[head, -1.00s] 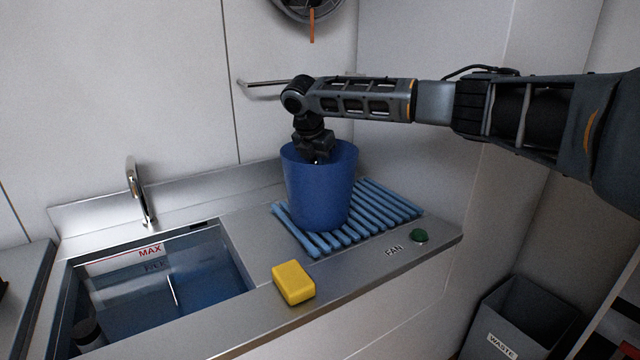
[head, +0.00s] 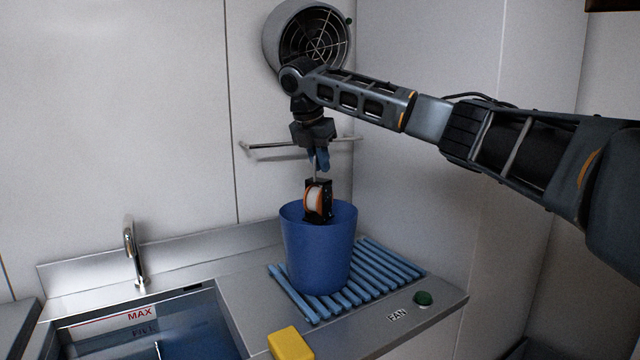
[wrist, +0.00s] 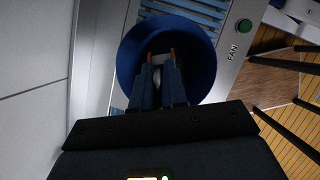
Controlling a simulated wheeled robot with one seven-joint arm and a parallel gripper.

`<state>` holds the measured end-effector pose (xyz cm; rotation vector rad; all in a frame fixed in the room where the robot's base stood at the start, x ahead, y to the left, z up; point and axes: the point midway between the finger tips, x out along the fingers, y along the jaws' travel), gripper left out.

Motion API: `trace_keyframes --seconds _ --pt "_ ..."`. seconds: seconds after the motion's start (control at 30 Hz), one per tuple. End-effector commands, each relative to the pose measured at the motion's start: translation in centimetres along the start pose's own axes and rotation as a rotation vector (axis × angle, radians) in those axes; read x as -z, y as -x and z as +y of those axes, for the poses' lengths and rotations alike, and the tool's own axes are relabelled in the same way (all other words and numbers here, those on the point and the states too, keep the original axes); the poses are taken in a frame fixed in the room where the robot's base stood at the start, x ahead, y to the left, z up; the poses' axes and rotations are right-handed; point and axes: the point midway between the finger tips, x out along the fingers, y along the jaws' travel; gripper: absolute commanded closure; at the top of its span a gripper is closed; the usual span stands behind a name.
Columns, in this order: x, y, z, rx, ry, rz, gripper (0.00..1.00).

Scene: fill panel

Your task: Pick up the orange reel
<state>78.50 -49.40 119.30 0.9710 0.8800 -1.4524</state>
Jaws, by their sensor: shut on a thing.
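The orange reel (head: 313,200) hangs from my gripper (head: 318,165) in the head view. It has orange rims, a pale middle and a black frame with a thin stem on top. My gripper's blue fingers are shut on the stem. The reel is upright at the mouth of the blue bucket (head: 318,255), and its lower end is close to the rim. In the wrist view the fingers (wrist: 157,65) point down over the bucket (wrist: 128,60); the reel is mostly hidden there, with only orange tips and a pale part showing.
The bucket stands on a blue slatted rack (head: 385,270). A yellow sponge (head: 290,344) lies at the counter's front, near a green FAN button (head: 423,298). A sink (head: 190,325) with a tap (head: 134,255) is at left. A wall rail (head: 265,148) and round fan (head: 312,35) are behind.

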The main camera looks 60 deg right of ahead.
Motion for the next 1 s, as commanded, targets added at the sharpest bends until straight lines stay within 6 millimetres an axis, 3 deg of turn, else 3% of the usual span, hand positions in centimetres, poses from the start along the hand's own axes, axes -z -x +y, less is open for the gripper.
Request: trace_keyframes --seconds 1.0 --pt "-2.5 6.2 0.0 0.0 0.001 0.0 1.0"
